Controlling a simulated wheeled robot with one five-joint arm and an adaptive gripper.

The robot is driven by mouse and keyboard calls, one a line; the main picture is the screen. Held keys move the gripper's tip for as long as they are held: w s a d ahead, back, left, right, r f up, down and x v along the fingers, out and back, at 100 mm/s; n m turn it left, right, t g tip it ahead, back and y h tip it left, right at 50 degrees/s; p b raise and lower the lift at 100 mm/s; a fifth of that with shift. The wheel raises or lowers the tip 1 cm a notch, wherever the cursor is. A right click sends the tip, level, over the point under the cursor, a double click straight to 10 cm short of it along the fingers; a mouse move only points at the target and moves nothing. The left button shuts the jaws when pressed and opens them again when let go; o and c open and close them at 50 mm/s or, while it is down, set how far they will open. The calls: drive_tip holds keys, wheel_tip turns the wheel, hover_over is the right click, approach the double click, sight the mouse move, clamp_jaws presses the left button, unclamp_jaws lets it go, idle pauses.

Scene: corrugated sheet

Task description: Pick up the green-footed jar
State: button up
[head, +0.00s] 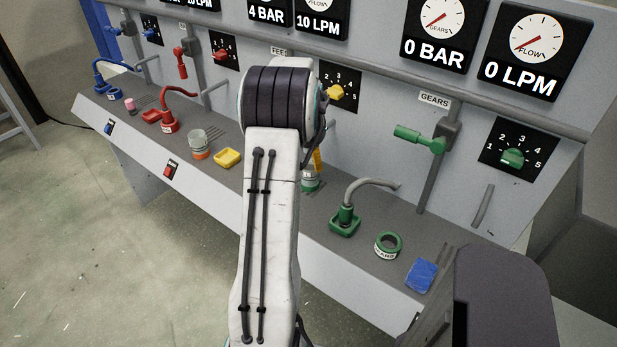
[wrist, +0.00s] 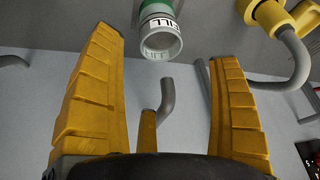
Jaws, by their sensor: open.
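The green-footed jar (head: 310,182) stands on the grey ledge, partly hidden behind my arm in the head view. In the wrist view the jar (wrist: 161,42) is at the top middle, its round mouth towards me, with a white FILL label and green beyond it. My gripper (wrist: 166,48) is open, its two yellow fingers left and right of the picture. The jar lies ahead between the fingertip directions, and nothing is held. In the head view only a bit of yellow finger shows beside my arm, just above the jar.
A similar clear jar with an orange foot (head: 198,148) and a yellow tray (head: 227,158) stand left of my arm. A grey pipe (wrist: 167,95) shows between the fingers.

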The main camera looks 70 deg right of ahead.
drive_tip(key=shift+p+x, duration=0.95)
drive_tip(key=shift+x, duration=3)
drive_tip(key=shift+a, duration=0.1)
clamp_jaws()
